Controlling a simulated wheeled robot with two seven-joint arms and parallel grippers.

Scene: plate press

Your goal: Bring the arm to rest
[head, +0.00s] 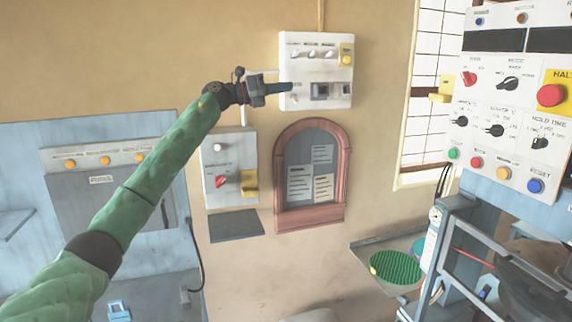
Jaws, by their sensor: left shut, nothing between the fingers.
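My left arm, in a green sleeve, comes in from the lower left of the head view and reaches up to the wall. My left gripper (287,87) is shut and empty. Its tips overlap the lower left part of the white wall box (327,50) in the picture; whether they touch it I cannot tell. The box has small switches along its top, a yellow part at the right and dark parts below. My right gripper is not in view.
A control panel (515,120) with knobs and a red halt button (551,95) stands at the right. A switch box (228,160) and an arched notice board (311,175) are on the wall. A blue-grey cabinet (60,150) is at the left. A green round plate (395,267) lies lower right.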

